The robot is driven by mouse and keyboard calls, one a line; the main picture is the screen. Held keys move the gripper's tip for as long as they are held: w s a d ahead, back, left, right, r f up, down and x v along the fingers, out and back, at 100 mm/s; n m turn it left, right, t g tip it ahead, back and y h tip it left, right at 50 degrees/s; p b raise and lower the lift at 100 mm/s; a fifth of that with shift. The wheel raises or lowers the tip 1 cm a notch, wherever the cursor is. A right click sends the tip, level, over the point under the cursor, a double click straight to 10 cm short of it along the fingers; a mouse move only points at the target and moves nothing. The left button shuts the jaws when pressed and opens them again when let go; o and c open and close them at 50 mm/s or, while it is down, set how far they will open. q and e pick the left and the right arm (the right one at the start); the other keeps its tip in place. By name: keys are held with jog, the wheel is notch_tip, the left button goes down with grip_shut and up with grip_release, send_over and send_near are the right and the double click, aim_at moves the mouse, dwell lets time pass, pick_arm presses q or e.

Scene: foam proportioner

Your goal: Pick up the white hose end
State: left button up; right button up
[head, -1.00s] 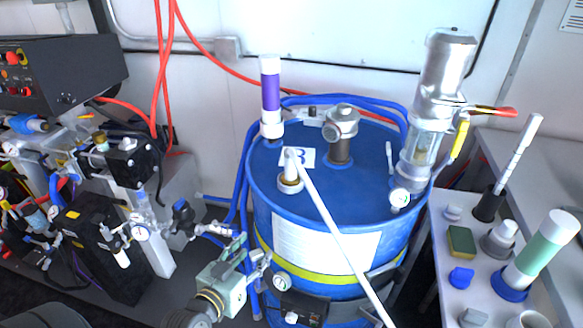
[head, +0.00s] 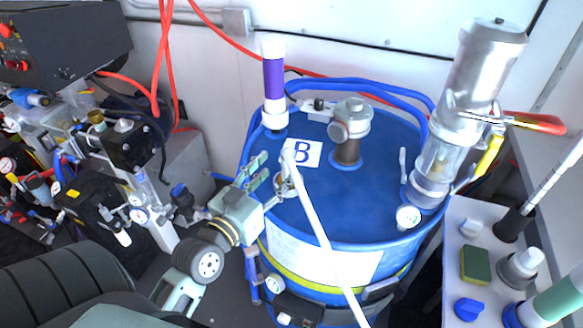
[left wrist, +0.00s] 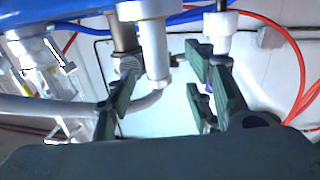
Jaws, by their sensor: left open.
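In the left wrist view, a white upright piece (left wrist: 154,48), apparently the hose end, shows between the open green-padded fingers (left wrist: 160,88). My right gripper is not in view.
The blue drum (head: 385,225) carries a purple-banded white tube (head: 273,85), a grey metal fitting (head: 348,135) and a tall metal cylinder (head: 485,70) with a red-tipped handle. A white side table (head: 455,255) holds a sponge (head: 475,265). Black equipment and red hoses stand at left.

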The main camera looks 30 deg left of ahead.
aim_at(284, 167)
pick_arm(q)
jog(key=w+p, duration=0.1)
jog(key=w, duration=0.1)
jog(key=shift+w+d, duration=0.1)
jog(key=shift+w, duration=0.25)
jog(key=shift+w+f+p, duration=0.15)
jog(key=shift+w+p, duration=0.1)
jog(key=shift+w, duration=0.55)
jog(key=shift+w+f+p, duration=0.15)
jog(key=shift+w+p, duration=0.05)
jog(key=shift+w, duration=0.55)
jog(key=c, duration=0.7)
grip_shut()
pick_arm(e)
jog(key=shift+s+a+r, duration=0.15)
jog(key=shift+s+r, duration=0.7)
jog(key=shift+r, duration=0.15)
